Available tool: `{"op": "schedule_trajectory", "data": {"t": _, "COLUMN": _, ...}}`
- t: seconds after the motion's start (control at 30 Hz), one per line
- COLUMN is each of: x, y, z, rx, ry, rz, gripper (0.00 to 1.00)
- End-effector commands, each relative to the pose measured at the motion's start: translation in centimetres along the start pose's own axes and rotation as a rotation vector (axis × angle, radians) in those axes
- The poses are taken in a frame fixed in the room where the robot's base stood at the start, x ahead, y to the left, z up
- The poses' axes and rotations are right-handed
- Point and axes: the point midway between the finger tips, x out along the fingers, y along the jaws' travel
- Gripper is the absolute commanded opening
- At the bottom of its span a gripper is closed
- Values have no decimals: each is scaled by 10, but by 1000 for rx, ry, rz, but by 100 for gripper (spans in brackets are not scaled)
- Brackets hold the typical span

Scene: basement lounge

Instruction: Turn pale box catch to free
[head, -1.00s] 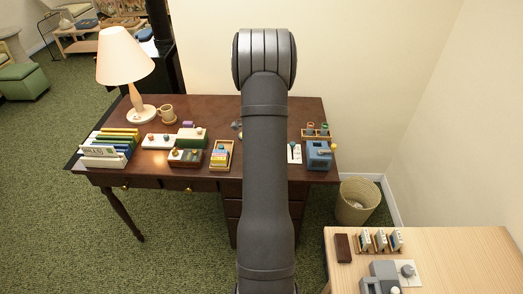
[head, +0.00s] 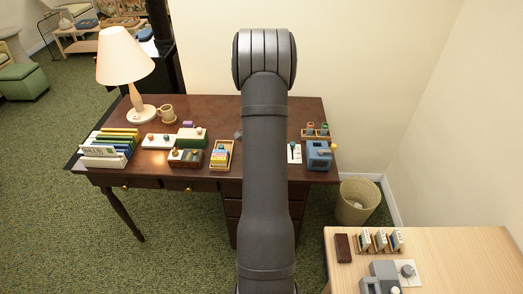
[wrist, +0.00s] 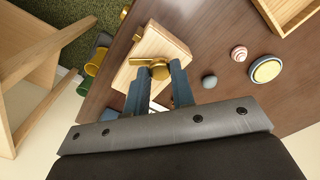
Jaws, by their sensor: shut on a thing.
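The pale box (wrist: 163,42) shows in the wrist view, a light wooden block on the dark desk. Its brass catch (wrist: 158,69), a round boss with a short bar, is on the side facing me. My gripper (wrist: 158,72) has its two blue-grey fingers on either side of the catch, shut on it. The bar points to the left in the wrist view. In the head view my own arm hides the box, the catch and most of the gripper.
A striped ball (wrist: 239,53), a grey knob-like piece (wrist: 209,81) and a yellow-topped disc (wrist: 265,70) lie right of the box. A wooden tray (wrist: 291,18) is beyond. In the head view, a lamp (head: 125,60), file rack (head: 104,155) and blue box (head: 319,155) stand on the desk.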

Motion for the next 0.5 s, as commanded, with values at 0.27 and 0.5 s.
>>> {"op": "schedule_trajectory", "data": {"t": 0.27, "x": 0, "y": 0, "z": 0, "rx": -262, "ry": 1, "rz": -1, "gripper": 0}}
{"op": "schedule_trajectory", "data": {"t": 0.5, "x": -1, "y": 0, "z": 0, "rx": -489, "ry": 1, "rz": -1, "gripper": 0}}
